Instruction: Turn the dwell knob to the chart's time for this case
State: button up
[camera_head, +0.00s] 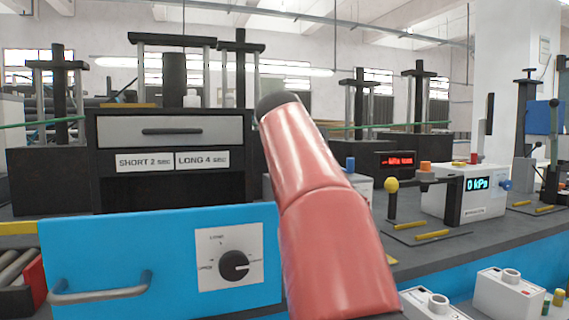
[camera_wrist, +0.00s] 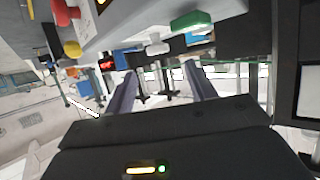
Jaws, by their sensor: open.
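The dwell knob (camera_head: 233,265) is a round black knob on a white dial plate (camera_head: 210,240) on the blue front panel (camera_head: 130,255). Its white mark seems to point to the right. Small dial words stand above, left and right of it, mostly too small to read. The chart labels (camera_head: 172,160) above the panel read SHORT 2 sec and LONG 4 sec. My gripper (camera_wrist: 162,77) shows in the wrist view, open, with nothing between its fingers. It is away from the knob, which I cannot make out in that view. No case can be identified for certain.
My red arm link rises just right of the dial plate in the head view. A grey handle (camera_head: 100,290) juts from the blue panel. A white box with a 0 kPa display (camera_head: 478,184) and a yellow-knobbed lever (camera_head: 391,185) stand on the right bench.

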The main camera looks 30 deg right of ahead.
jog(key=p+x, duration=0.1)
jog(key=x, duration=0.6)
jog(key=shift+d+f, duration=0.1)
jog(key=shift+d, duration=0.15)
jog(key=c, duration=1)
jog(key=shift+o, duration=0.2)
jog(key=shift+s, duration=0.1)
